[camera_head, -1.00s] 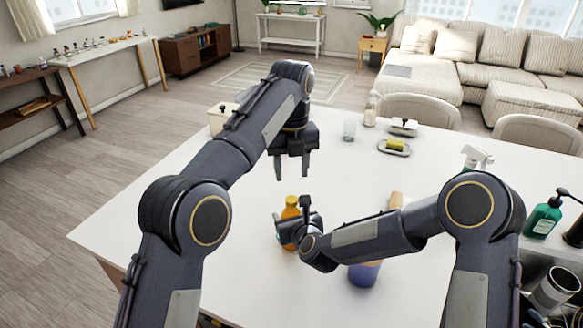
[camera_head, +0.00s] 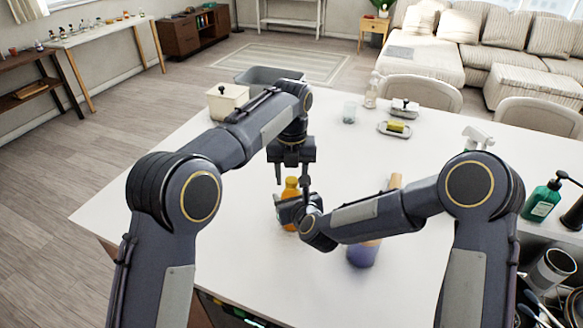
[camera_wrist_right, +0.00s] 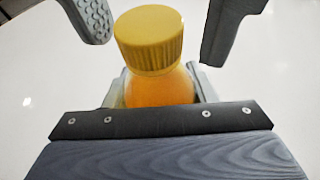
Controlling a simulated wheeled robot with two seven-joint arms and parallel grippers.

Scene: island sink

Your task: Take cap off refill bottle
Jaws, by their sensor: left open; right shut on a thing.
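The refill bottle (camera_head: 290,226) is orange and stands upright on the white island top. Its yellow ribbed cap (camera_wrist_right: 150,42) is on the bottle. My right gripper (camera_head: 288,209) is shut around the bottle's body from the right; in the right wrist view the orange shoulder (camera_wrist_right: 160,90) shows between its jaws. My left gripper (camera_head: 291,177) points down from above and is open. Its fingertips straddle the cap; in the right wrist view they show on both sides of the cap, with gaps between. My right arm partly hides the bottle in the head view.
A cream box (camera_head: 227,101), a grey bin (camera_head: 268,76), a glass (camera_head: 349,112) and a sponge dish (camera_head: 394,130) are farther back. A green pump bottle (camera_head: 543,200) is at right.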

